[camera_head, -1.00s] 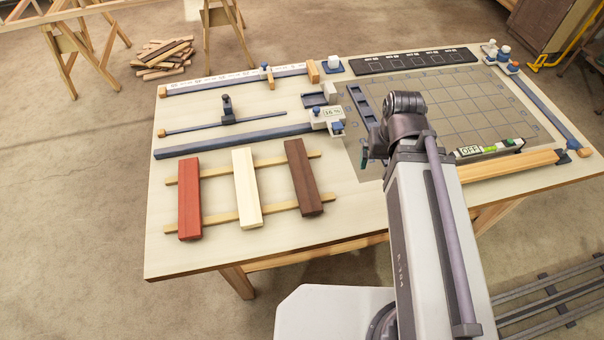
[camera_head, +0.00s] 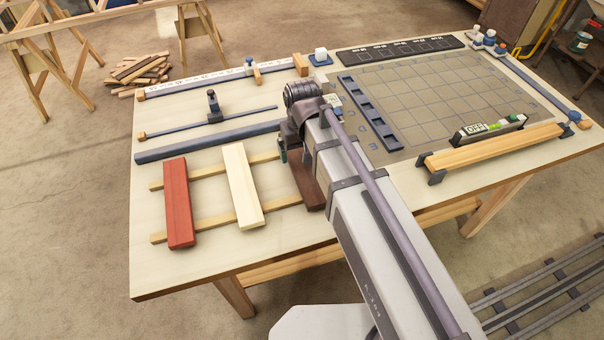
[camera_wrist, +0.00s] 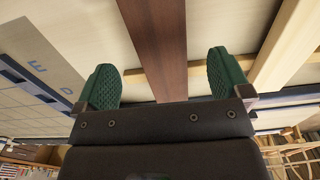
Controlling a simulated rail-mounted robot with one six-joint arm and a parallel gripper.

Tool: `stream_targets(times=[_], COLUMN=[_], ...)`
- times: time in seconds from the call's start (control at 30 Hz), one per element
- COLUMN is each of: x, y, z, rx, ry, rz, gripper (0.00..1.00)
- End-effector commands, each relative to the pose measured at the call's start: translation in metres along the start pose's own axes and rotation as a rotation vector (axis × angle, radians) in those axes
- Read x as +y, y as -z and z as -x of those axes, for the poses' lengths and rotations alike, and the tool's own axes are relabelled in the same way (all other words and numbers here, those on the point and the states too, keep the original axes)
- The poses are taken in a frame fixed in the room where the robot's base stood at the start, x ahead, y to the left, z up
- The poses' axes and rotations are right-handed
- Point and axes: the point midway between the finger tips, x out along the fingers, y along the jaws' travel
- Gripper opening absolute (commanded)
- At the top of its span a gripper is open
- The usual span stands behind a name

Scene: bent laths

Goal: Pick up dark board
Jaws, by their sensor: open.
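The dark board (camera_head: 311,188) is reddish brown and lies across two thin light strips on the table. In the head view my arm hides much of it. In the wrist view the dark board (camera_wrist: 158,45) runs between the two green pads of my gripper (camera_wrist: 160,85), with space on both sides. My gripper is open, and nothing is held between the pads. In the head view the fingers are mostly hidden, with a bit of one showing by my gripper (camera_head: 283,153).
A cream board (camera_head: 243,188) and a red board (camera_head: 177,205) lie to the left on the same light strips (camera_head: 215,224). A long blue bar (camera_head: 205,142) lies behind them. A gridded mat (camera_head: 430,95) covers the right of the table (camera_head: 200,272).

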Motion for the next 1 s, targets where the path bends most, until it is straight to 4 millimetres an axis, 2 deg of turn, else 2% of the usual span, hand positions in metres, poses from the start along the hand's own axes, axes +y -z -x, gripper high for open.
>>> stream_targets(times=[0.07,0.33,0.6,1.0], x=[0.000,0.001,0.001,0.001], y=[0.000,-0.002,-0.002,-0.002], z=[-0.002,-0.051,-0.049,-0.049], rx=[0.000,0.000,0.000,0.000], ry=[0.000,0.000,0.000,0.000], rz=[0.000,0.000,0.000,0.000], gripper=[0.96,0.96,0.95,0.56])
